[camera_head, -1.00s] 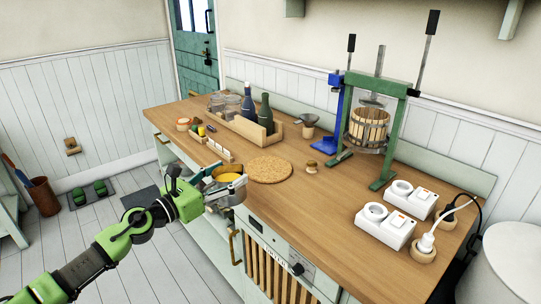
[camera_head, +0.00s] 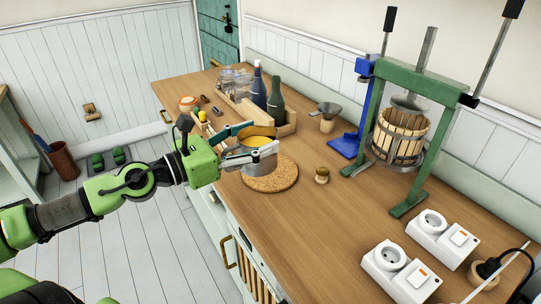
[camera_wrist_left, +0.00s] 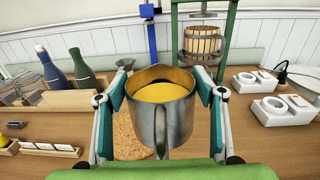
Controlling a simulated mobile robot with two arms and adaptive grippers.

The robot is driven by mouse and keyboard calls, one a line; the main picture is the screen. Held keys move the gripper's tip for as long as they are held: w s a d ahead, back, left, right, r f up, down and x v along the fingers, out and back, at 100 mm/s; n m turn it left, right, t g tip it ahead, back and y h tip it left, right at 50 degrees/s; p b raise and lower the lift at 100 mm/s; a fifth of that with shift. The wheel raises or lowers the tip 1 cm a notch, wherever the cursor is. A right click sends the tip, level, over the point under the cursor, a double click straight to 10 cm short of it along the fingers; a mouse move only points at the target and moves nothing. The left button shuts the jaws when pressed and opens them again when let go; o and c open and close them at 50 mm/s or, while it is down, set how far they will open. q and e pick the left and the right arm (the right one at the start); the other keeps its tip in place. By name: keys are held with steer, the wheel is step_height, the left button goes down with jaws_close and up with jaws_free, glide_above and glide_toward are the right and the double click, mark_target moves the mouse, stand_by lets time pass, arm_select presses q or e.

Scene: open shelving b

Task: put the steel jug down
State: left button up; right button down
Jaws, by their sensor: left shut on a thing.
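The steel jug (camera_head: 241,160) holds a yellow-orange content and looks upright. My left gripper (camera_head: 252,147) is shut on it, with a finger on each side of its body. In the left wrist view the jug (camera_wrist_left: 160,122) fills the middle, its handle towards the camera. A round cork mat (camera_head: 272,181) lies on the wooden counter (camera_head: 310,235). In the head view the jug overlaps the mat's far left part; in the wrist view the mat (camera_wrist_left: 126,140) shows behind and left of the jug. I cannot tell whether the jug touches it. My right gripper is not in view.
A wooden crate (camera_head: 285,130) with bottles and jars stands behind the mat. A fruit press (camera_head: 402,133) and white socket boxes (camera_head: 401,272) are further right. The front middle counter is clear.

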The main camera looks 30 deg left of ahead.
mark_target(256, 134)
arm_select(q)
steer(key=shift+w+a+f, duration=0.1)
steer(key=shift+w+a, duration=0.1)
steer(key=shift+w, duration=0.25)
steer(key=shift+w+a+f, duration=0.1)
steer(key=shift+w, duration=0.2)
steer(key=shift+w+a+f+b, duration=0.15)
steer(key=shift+w+f+b, duration=0.15)
steer(key=shift+w+b, duration=0.35)
steer(key=shift+w+a+f, duration=0.15)
steer(key=shift+w+f, duration=0.05)
steer(key=shift+w, duration=0.35)
steer(key=shift+w+a+f, duration=0.15)
steer(key=shift+w, duration=0.4)
steer(key=shift+w+a+f, duration=0.3)
steer(key=shift+w+f, duration=0.95)
steer(key=shift+f, duration=0.5)
steer(key=shift+w+a+f, duration=0.3)
steer(key=shift+w+f, duration=0.95)
steer(key=shift+f, duration=0.55)
steer(key=shift+w+a+f, duration=0.3)
steer(key=shift+w+f, duration=0.95)
steer(key=shift+f, duration=0.5)
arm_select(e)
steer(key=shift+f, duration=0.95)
